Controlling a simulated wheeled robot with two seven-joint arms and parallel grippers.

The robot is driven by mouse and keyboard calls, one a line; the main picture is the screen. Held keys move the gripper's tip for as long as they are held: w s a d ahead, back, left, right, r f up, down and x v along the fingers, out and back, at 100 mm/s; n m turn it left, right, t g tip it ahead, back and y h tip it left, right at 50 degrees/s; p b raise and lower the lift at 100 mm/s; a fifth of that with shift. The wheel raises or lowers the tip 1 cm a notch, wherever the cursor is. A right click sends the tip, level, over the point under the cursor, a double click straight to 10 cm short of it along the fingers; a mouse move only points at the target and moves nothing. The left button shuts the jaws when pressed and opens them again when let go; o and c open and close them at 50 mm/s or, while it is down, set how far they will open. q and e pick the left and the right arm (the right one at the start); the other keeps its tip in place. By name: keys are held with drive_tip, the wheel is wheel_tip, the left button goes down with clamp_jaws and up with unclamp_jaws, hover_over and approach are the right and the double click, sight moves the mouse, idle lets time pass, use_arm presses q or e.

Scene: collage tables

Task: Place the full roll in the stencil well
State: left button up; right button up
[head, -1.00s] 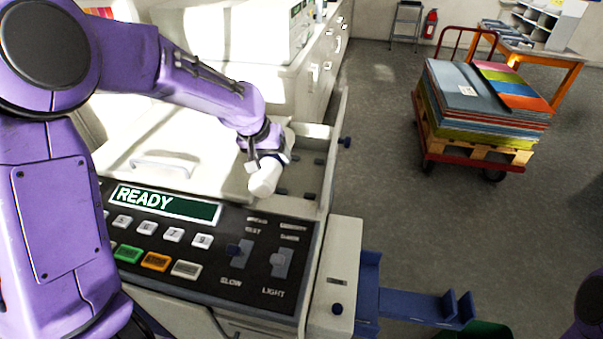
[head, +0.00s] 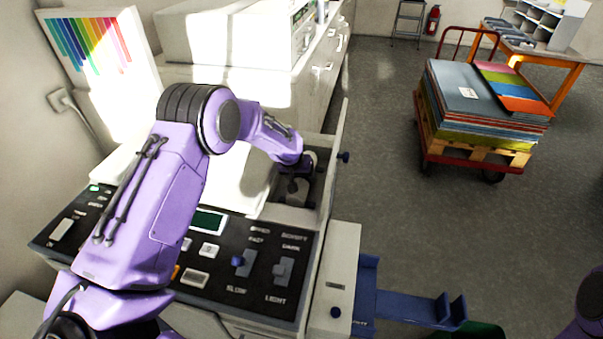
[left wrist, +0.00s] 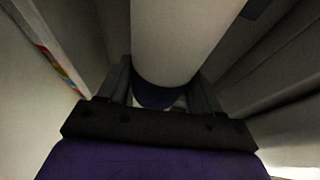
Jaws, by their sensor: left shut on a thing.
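A white full roll (left wrist: 180,40) lies between the fingers of my left gripper (left wrist: 163,92), with a dark blue-purple end showing beyond it in the left wrist view. In the head view my left gripper (head: 296,185) is shut on the roll and reaches down into the stencil well (head: 321,188), the narrow open bay at the right side of the machine. The roll is mostly hidden there in shade, and I cannot tell whether it touches the well's bottom. My right gripper is out of view.
The machine's dark control panel (head: 262,262) lies in front of the well, partly covered by my left arm. A thin raised side wall (head: 337,150) with a blue knob bounds the well on the right. A red cart (head: 470,168) stacked with coloured paper stands on open floor.

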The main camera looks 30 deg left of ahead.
use_arm(q)
drive_tip(key=o, duration=1.2)
drive_tip(key=shift+o, duration=0.2)
drive_tip(key=shift+s+r, duration=0.1)
drive_tip(key=shift+r, duration=0.25)
drive_tip(key=b+v, duration=0.2)
drive_tip(key=v, duration=0.8)
drive_tip(key=shift+s+r, duration=0.25)
drive_tip(key=shift+r, duration=0.05)
drive_tip(key=shift+s+r, duration=0.1)
drive_tip(key=shift+r, duration=0.2)
